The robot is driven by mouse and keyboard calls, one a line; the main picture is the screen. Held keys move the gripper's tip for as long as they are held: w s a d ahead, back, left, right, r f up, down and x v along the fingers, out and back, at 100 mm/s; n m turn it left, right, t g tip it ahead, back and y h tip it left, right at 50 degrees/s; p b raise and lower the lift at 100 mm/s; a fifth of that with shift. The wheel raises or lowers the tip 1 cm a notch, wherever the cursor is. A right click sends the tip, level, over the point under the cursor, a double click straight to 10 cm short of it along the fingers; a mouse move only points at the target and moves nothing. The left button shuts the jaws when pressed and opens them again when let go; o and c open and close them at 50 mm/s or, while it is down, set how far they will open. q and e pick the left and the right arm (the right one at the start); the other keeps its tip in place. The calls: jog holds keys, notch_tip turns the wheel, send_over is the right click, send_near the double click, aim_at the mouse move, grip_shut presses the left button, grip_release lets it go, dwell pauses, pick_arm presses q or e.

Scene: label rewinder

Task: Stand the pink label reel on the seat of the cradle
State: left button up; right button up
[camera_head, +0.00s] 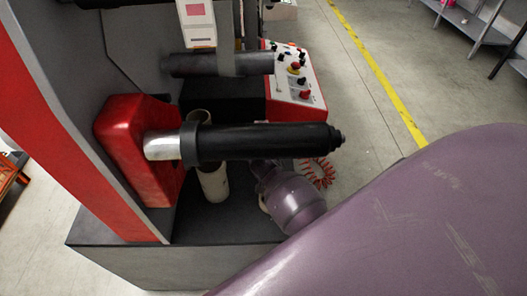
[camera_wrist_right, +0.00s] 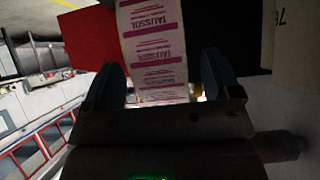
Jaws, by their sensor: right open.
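In the right wrist view my right gripper (camera_wrist_right: 162,62) is open, with one dark finger at each side of a white label band (camera_wrist_right: 152,40) printed in pink. The band runs down between the fingers. I cannot tell whether it is the face of the pink label reel or a loose strip, or whether the fingers touch it. In the head view a white piece with a pink square (camera_head: 199,12) shows at the top edge. I cannot make out the cradle or its seat. My left gripper is not in view.
A black shaft (camera_head: 265,143) sticks out from a red block (camera_head: 135,150) on the machine. Below it stands a pale tube (camera_head: 213,184). A control panel (camera_head: 296,85) with knobs is behind. A beige surface marked 76 (camera_wrist_right: 296,50) is close at the right wrist's right.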

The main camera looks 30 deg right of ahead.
jog(key=v, duration=1.1)
jog(key=shift+w, duration=0.1)
notch_tip(320, 180, up, 2)
jog(key=w+a+n+t+y, duration=0.2)
jog(key=a+n+t, duration=0.1)
jog(key=n, duration=0.1)
jog(key=s+f+n+y, duration=0.1)
jog(key=s+f, duration=0.3)
jog(key=s, duration=0.5)
jog(key=s+d+f+n+y, duration=0.1)
jog(key=s+f+n+y, duration=0.1)
jog(key=s+f, duration=0.3)
jog(key=s+b, duration=0.1)
jog(key=s, duration=0.3)
jog(key=shift+g, duration=0.3)
jog(key=shift+s+f, duration=0.15)
